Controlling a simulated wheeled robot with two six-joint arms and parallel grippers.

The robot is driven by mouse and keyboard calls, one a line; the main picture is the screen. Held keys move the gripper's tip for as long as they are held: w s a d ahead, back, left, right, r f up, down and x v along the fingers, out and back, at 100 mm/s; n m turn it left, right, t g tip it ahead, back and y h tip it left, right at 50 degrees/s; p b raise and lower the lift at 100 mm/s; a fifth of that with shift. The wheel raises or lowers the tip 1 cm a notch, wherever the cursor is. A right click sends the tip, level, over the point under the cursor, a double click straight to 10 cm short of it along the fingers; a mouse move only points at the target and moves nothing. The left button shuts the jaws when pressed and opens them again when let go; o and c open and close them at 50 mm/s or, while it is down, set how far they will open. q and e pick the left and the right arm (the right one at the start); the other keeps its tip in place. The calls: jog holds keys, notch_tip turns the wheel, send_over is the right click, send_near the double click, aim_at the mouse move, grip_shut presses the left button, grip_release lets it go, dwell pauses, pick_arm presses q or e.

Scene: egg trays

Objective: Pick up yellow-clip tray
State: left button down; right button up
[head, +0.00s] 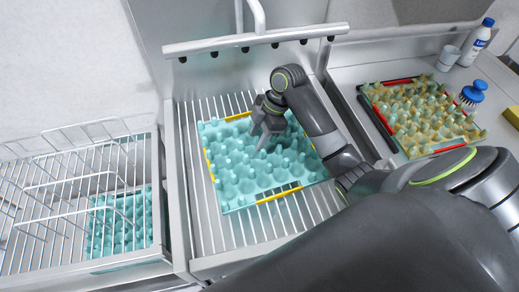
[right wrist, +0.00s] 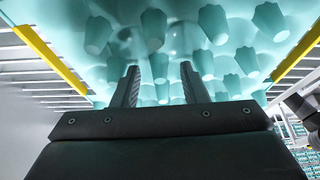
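The teal egg tray with yellow clips (head: 232,188) lies on the wire rack in the middle bay. A yellow clip (head: 280,194) shows on its front edge, with others on its left and back edges. In the right wrist view the tray's underside or knobbed face (right wrist: 230,22) fills the top, with yellow strips at both sides. My right gripper (head: 262,143) is over the tray's upper middle, among its knobs. In the right wrist view its two fingers (right wrist: 158,75) are apart, with a knob appearing between them; contact cannot be told. My left gripper is not in view.
A beige egg tray with red clips (head: 404,122) lies in the right bay, a blue brush (head: 472,92) beside it. A bottle (head: 477,42) and cup (head: 448,58) stand behind. Another teal tray (head: 118,222) sits under a wire rack (head: 65,180) at left. A metal rail (head: 225,43) crosses behind.

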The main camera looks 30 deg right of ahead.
aim_at(257, 138)
jog(key=shift+a+f, duration=0.25)
jog(key=shift+f, duration=0.4)
grip_shut()
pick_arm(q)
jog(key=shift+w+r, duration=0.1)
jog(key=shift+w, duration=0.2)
pick_arm(e)
jog(key=shift+r, duration=0.15)
